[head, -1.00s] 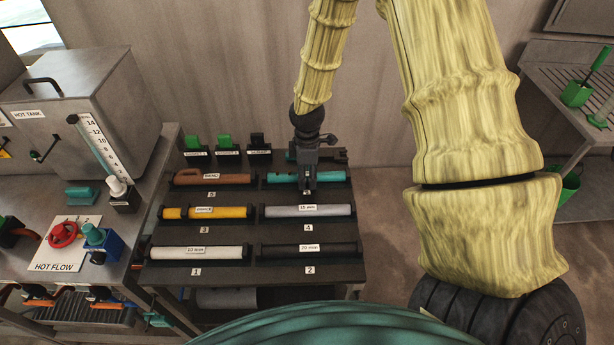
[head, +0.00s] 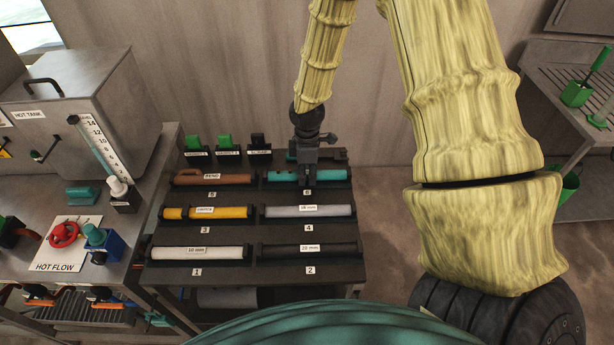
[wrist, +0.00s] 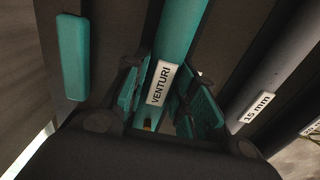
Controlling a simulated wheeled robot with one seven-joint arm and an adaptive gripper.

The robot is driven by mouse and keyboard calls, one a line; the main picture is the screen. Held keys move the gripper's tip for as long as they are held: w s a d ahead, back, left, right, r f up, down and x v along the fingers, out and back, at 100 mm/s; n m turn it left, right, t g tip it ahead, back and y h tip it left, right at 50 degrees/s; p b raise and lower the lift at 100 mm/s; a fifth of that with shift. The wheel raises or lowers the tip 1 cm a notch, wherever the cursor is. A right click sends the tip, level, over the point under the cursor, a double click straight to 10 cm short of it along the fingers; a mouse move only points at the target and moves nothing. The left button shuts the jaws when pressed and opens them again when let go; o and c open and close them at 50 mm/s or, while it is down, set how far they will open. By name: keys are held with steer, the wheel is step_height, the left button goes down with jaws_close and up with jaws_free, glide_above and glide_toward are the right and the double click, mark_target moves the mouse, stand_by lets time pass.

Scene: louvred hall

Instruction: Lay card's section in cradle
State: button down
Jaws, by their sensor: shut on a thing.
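My gripper (head: 305,178) is over the back right slot of the dark rack, numbered 6. It is shut on a teal pipe section (head: 335,176) that lies along that slot. In the wrist view the same section (wrist: 184,35) runs between the teal finger pads and bears a VENTURI label. My gripper (wrist: 160,108) grips it around this label and hides part of it. I cannot tell whether the section still rests on its supports. The card and the cradle cannot be picked out with certainty.
The rack (head: 205,274) also holds a brown section (head: 225,179), yellow section (head: 235,212), grey section (head: 335,211), white section (head: 190,253) and black section (head: 345,247). At left are a hot tank (head: 75,100) and a HOT FLOW plate (head: 55,267).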

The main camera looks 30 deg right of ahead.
mark_target(307, 172)
steer(key=shift+r+p, duration=3.1)
steer(key=shift+r, duration=0.55)
steer(key=shift+f, duration=0.15)
